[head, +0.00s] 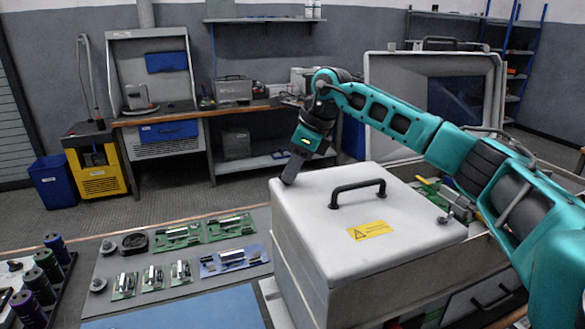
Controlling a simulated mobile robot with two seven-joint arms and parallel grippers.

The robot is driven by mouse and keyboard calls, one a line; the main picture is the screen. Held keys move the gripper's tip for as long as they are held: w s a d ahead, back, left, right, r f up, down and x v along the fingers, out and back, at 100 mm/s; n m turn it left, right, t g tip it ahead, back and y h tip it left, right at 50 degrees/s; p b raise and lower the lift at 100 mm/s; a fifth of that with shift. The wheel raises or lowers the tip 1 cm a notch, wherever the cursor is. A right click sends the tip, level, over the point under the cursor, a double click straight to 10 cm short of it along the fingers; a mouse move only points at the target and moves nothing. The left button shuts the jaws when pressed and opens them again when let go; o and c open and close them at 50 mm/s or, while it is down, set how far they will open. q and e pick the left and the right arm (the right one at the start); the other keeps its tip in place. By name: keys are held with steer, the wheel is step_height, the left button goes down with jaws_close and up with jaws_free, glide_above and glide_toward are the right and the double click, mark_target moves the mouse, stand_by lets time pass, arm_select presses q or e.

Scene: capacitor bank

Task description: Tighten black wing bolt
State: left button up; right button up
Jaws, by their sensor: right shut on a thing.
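A large light-grey box with a white lid (335,215) stands at the centre in the head view. My right gripper (289,177) reaches over the lid from the right and points down at its far left corner. It is shut on what appears to be the black wing bolt there, which the fingers hide. Another wing bolt (445,217) shows at the lid's right corner, with its wings up. My left gripper is not in view.
A black handle (357,192) rises from the lid beside a yellow warning label (369,231). Green circuit boards (178,238), a blue board (232,261) and small round parts lie on the table at left. Dark cylinders (47,264) stand at far left.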

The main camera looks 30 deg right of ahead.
steer(key=shift+r, duration=0.1)
jaws_close()
steer(key=shift+m+t, duration=0.3)
steer(key=shift+m, duration=0.5)
steer(key=o, duration=0.9)
jaws_free()
steer(key=v, duration=1.2)
steer(key=shift+r+p, duration=0.3)
steer(key=shift+r, duration=0.15)
steer(key=shift+c, duration=0.3)
